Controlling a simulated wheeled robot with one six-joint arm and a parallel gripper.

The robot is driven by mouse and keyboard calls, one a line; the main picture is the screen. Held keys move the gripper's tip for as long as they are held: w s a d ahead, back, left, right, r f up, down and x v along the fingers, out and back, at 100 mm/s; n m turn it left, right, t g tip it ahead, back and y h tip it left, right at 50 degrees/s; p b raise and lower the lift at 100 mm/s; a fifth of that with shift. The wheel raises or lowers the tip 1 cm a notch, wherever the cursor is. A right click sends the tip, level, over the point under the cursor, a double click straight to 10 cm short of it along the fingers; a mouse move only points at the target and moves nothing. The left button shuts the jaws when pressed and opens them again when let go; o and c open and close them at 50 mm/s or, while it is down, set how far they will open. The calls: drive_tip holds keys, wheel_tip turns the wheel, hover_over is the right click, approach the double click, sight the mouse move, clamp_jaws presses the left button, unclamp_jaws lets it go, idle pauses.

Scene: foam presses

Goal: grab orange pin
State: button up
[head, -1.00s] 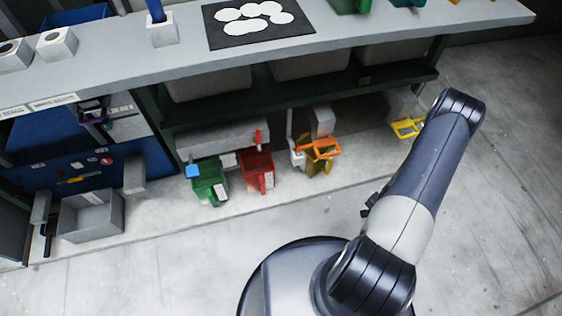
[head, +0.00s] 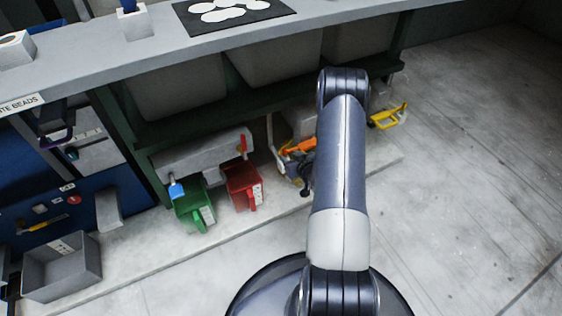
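An orange piece (head: 298,147), which looks like the orange pin, is at the low shelf under the bench, left of my arm. It sits by a yellowish holder, and its right side is hidden by my arm. The dark tip of my gripper (head: 305,182) shows just below it, at the left edge of my arm. The gripper is small and mostly hidden, so I cannot tell whether its fingers are open or whether it touches anything.
A red container (head: 243,186) and a green container (head: 193,208) stand to the left on the low shelf, with red and blue pieces above them. A yellow piece (head: 388,117) is to the right. A grey bin (head: 62,268) sits at lower left. The right floor is clear.

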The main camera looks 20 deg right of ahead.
sight(286, 152)
drive_tip(key=b+x, duration=0.2)
drive_tip(key=x, duration=0.5)
drive_tip(key=shift+w+d+b, duration=0.1)
drive_tip(key=shift+w+b, duration=0.25)
drive_tip(key=shift+c, duration=0.2)
clamp_jaws()
